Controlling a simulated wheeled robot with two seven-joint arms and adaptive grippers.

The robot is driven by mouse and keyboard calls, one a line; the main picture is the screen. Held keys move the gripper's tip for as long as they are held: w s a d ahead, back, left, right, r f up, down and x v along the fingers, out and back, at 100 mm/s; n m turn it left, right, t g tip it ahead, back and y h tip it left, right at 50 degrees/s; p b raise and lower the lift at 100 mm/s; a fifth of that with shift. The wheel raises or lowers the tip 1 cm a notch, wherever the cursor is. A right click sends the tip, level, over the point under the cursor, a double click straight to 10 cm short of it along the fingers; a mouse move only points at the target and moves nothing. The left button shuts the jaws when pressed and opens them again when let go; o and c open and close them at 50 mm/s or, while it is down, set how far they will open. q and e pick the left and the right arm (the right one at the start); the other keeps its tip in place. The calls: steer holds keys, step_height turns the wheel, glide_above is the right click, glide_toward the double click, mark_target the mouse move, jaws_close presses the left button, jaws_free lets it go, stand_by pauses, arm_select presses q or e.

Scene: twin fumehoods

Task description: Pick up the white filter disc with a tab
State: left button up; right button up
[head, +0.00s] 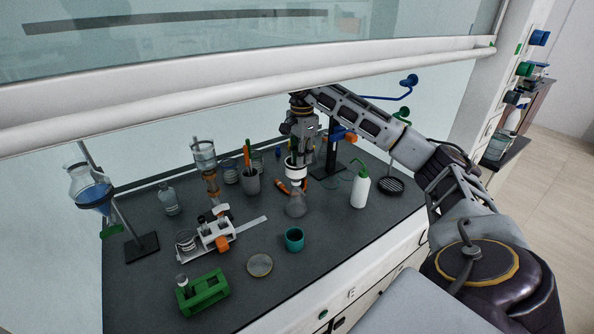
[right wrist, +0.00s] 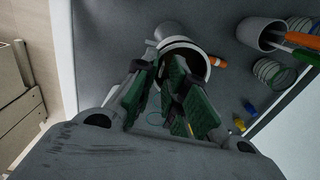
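A white funnel (head: 296,172) sits upright on a grey conical flask (head: 296,206) near the middle of the bench. My right gripper (head: 297,158) points down at the funnel's mouth. In the right wrist view the green-padded fingers (right wrist: 168,98) look partly apart over the white funnel rim (right wrist: 203,50). I cannot make out the white filter disc with a tab; the fingers hide much of the funnel's inside. Nothing is clearly held between the fingers. My left gripper is not in view.
A white wash bottle (head: 360,190) stands right of the flask and a grey pen cup (head: 252,183) left of it. A teal cup (head: 294,240), a shallow round dish (head: 260,265) and a green rack (head: 204,292) stand nearer. The raised sash (head: 250,92) crosses above.

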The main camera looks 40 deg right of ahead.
mark_target(301, 174)
steer(key=shift+s+a+f, duration=0.1)
steer(key=shift+a+f, duration=0.05)
steer(key=shift+f, duration=0.55)
steer(key=shift+s+a+f, duration=0.25)
steer(key=shift+s+f, duration=0.35)
steer(key=shift+f, duration=0.5)
steer(key=shift+w+d+f, duration=0.25)
steer(key=shift+w+f, duration=0.3)
steer(key=shift+w, duration=0.35)
steer(key=shift+o, duration=0.3)
steer(key=shift+s+r, duration=0.3)
steer(key=shift+w, duration=0.1)
steer(key=shift+c, duration=0.6)
steer(key=shift+d+r, duration=0.1)
steer(key=shift+r, duration=0.1)
steer(key=shift+w+r, duration=0.1)
steer(key=shift+r, duration=0.4)
steer(key=shift+c, duration=0.6)
steer(key=shift+r+p, duration=0.7)
steer(key=shift+r, duration=3.7)
